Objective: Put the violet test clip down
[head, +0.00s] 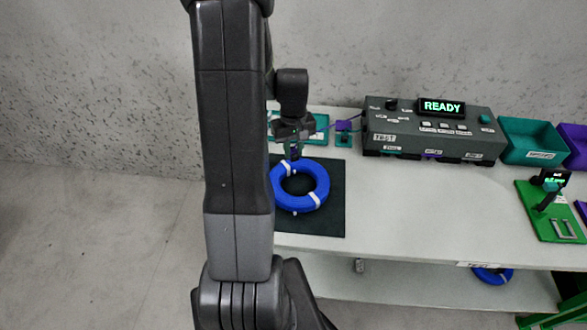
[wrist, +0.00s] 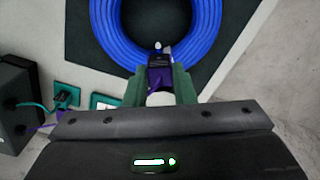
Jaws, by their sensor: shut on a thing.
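My gripper (head: 293,148) is above the back edge of the blue cable coil (head: 321,186). In the wrist view my gripper's green fingers (wrist: 160,88) are shut on the violet test clip (wrist: 160,75), a dark violet block with a pale tip. The clip overlaps the near edge of the blue coil (wrist: 108,38), close to a white tie; whether it touches the cable I cannot tell. In the head view the clip (head: 295,152) is small and mostly hidden by the gripper. The coil lies flat on a dark mat (head: 333,222).
A grey tester (head: 375,143) with a lit READY display (head: 442,106) stands at the back. Small teal holders (wrist: 65,94) are beside it. A teal bin (head: 533,140) and a green fixture (head: 547,213) are to the right. The table's middle (head: 420,200) is clear.

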